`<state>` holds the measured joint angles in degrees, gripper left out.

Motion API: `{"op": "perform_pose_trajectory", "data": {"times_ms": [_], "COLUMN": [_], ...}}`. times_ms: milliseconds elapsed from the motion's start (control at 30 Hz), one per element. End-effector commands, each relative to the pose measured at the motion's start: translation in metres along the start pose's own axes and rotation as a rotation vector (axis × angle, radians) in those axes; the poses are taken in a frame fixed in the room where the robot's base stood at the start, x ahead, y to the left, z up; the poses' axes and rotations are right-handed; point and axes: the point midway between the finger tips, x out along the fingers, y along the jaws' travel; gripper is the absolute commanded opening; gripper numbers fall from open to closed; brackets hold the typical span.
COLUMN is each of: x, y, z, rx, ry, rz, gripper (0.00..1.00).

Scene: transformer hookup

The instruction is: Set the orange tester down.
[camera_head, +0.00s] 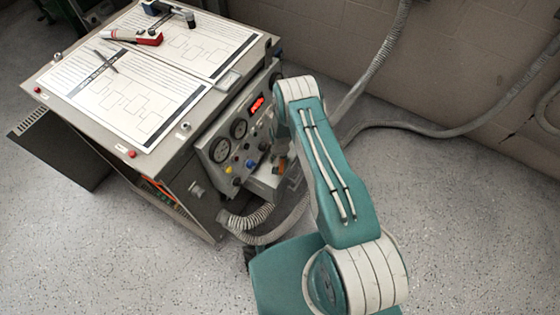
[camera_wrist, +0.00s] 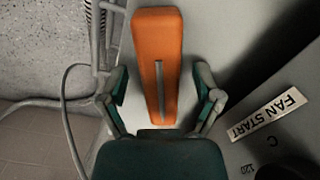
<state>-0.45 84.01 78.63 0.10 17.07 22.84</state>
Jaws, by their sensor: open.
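The orange tester (camera_wrist: 155,40), a long flat piece with a dark slot down its middle, is in the wrist view. It lies on or just over a pale grey surface. My gripper (camera_wrist: 161,80) is open, with one teal finger on each side of the tester and visible gaps between. The tester's near end meets the dark teal palm in the picture; I cannot tell whether they touch. In the head view a small orange patch (camera_head: 281,166) shows at the grey ledge (camera_head: 263,181) on the cabinet front. My gripper is mostly hidden there behind my arm.
The cabinet's front panel (camera_head: 222,150) has gauges, knobs and a red lit display (camera_head: 257,105). Its top holds paper sheets (camera_head: 150,110), a pen and a red-handled tool (camera_head: 135,37). Ribbed hoses (camera_head: 250,222) hang at the lower front. A FAN START label (camera_wrist: 268,116) is right of my gripper.

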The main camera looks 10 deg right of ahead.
Motion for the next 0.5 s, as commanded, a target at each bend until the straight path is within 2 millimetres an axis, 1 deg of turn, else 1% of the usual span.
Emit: {"op": "perform_pose_trajectory", "data": {"times_ms": [167, 500], "x": [-0.017, -0.08], "y": [-0.001, -0.001], "z": [-0.001, -0.002], "rx": [0.0, 0.0], "ry": [0.002, 0.003], "rz": [-0.001, -0.001], "gripper": [0.82, 0.82]}}
